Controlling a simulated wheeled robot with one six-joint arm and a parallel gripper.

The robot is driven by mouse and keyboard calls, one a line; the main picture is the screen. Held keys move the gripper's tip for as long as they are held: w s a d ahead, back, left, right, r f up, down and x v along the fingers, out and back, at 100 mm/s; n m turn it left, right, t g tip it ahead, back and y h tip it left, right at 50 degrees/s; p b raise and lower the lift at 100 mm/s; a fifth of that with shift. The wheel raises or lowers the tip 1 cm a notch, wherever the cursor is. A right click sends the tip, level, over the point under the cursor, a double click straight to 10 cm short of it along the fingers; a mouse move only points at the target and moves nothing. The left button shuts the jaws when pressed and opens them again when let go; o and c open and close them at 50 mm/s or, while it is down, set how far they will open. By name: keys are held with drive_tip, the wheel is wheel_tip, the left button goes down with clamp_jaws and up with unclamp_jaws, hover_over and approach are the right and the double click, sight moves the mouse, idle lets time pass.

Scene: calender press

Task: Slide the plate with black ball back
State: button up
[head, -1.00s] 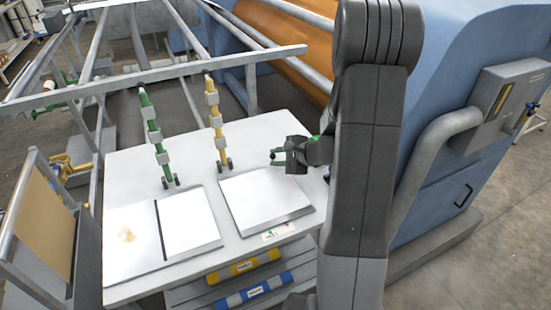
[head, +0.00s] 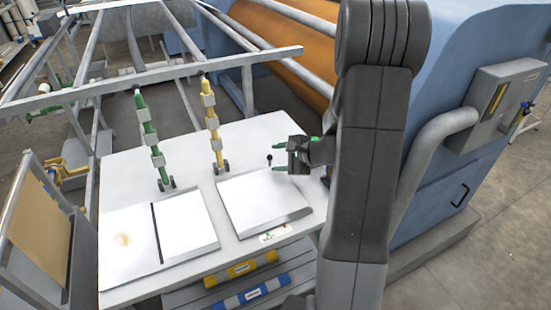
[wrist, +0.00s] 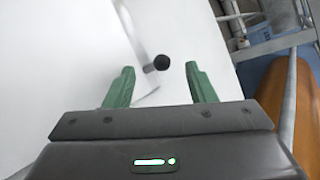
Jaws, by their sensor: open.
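The black ball (head: 269,157) sits on a short stem at the far edge of the right-hand white plate (head: 262,203), which lies on the white table. The ball also shows in the wrist view (wrist: 161,62), with its stem at its left. My gripper (head: 279,160) is open and empty at the plate's far right corner. In the wrist view my green fingertips (wrist: 156,68) are apart, with the ball between them near their tips. I cannot tell whether either finger touches it.
A second white plate pair (head: 186,225) with a dark gap lies to the left. A green post (head: 153,140) and a yellow post (head: 211,125) with grey blocks stand behind the plates. The blue machine (head: 440,130) rises at the right.

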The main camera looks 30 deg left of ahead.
drive_tip(key=b+v, duration=0.1)
drive_tip(key=v, duration=1.1)
